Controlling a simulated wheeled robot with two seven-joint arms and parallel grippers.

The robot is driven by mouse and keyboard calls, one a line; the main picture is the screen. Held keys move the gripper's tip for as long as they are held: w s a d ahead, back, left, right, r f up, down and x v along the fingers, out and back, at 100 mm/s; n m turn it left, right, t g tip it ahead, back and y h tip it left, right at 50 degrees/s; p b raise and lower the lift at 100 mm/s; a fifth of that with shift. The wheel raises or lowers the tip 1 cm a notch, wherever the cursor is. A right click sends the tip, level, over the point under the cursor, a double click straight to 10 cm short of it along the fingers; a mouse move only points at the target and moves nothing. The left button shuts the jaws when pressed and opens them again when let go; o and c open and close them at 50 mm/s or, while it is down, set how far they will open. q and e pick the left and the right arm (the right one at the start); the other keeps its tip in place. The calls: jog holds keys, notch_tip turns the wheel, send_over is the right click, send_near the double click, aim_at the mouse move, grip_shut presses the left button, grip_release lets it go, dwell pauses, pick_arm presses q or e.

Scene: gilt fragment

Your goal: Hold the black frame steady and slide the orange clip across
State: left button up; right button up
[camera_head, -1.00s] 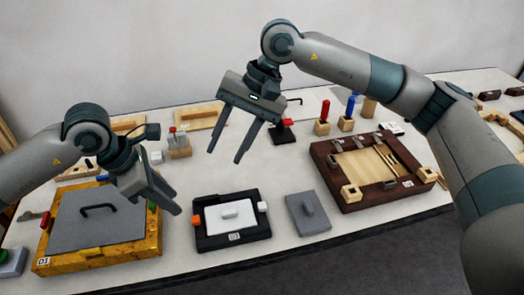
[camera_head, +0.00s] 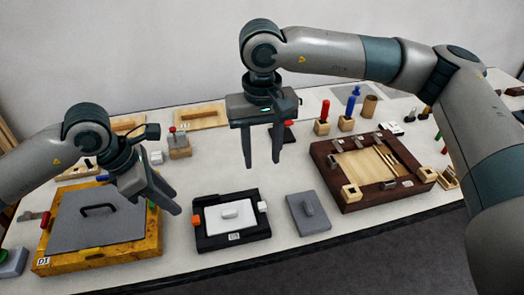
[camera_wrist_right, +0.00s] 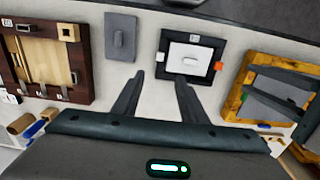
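The black frame (camera_head: 262,229) lies flat on the table, with a white panel and a white handle inside it. The orange clip (camera_head: 196,221) sits on its left side in the head view; in the right wrist view the orange clip (camera_wrist_right: 218,66) is on the right. A white clip (camera_head: 262,206) is on the opposite side. My right gripper (camera_head: 262,163) is open and empty, above and behind the frame, fingers pointing down. My left gripper (camera_head: 170,200) hovers left of the frame, by the yellow box's right edge; its finger gap is unclear. Neither gripper touches the frame.
A yellow box with a grey lid (camera_head: 95,222) stands left of the frame. A grey plate with a handle (camera_head: 308,213) and a dark wooden tray (camera_head: 400,192) lie to the right. Blocks and pegs stand behind. Bare table surrounds the black frame.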

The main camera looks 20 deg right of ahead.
notch_tip(320, 180, down, 17)
jog(key=shift+f, duration=0.1)
dwell(0.7)
grip_shut()
pick_arm(q)
jog(key=shift+o, duration=0.9)
notch_tip(320, 180, up, 3)
jog(key=m+y, duration=0.2)
jog(key=y, duration=0.2)
send_over(196, 218)
jog(key=shift+a+f, duration=0.1)
jog(key=shift+f, duration=5.95)
